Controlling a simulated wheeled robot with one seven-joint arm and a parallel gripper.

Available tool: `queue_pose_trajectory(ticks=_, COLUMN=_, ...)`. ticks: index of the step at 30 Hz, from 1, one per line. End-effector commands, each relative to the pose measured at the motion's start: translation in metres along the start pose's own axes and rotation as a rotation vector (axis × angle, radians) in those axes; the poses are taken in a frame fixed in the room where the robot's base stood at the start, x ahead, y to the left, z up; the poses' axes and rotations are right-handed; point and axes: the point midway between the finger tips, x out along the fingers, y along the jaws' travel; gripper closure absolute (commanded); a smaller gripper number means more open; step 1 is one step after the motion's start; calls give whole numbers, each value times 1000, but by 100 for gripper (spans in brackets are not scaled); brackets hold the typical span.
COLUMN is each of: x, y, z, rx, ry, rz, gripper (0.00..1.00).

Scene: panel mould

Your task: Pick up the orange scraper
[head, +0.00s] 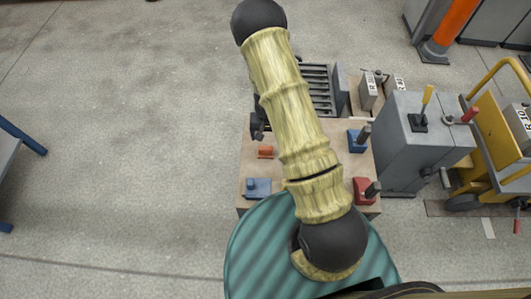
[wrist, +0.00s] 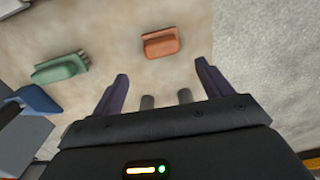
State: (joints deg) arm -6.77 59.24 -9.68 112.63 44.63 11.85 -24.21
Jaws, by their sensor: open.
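The orange scraper (head: 265,152) lies on the tan tabletop (head: 252,168), left of my arm in the head view. In the wrist view the scraper (wrist: 161,44) lies beyond and between my fingertips, with a clear gap to them. My gripper (wrist: 163,74) is open and empty, its two dark fingers spread wide. My arm hides part of the table in the head view, and I cannot make out the gripper's fingers there.
A green brush-like tool (wrist: 60,68) and a blue piece (wrist: 38,100) show at left in the wrist view. On the table stand a blue block (head: 258,188), another blue block (head: 357,141) and a red block (head: 364,190). A grey cabinet (head: 405,150) stands to the right.

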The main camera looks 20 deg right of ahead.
Motion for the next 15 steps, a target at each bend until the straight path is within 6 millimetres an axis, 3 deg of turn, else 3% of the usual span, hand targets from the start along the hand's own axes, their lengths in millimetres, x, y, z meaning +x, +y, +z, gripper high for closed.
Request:
queue_pose_trajectory(ticks=1, x=14, y=0, z=1, rx=1, ry=-3, rz=0, gripper=22)
queue_pose_trajectory(ticks=6, x=36, y=0, z=0, rx=1, ry=-1, rz=0, gripper=22)
queue_pose_trajectory(ticks=15, x=40, y=0, z=0, rx=0, ry=0, rz=-1, gripper=22)
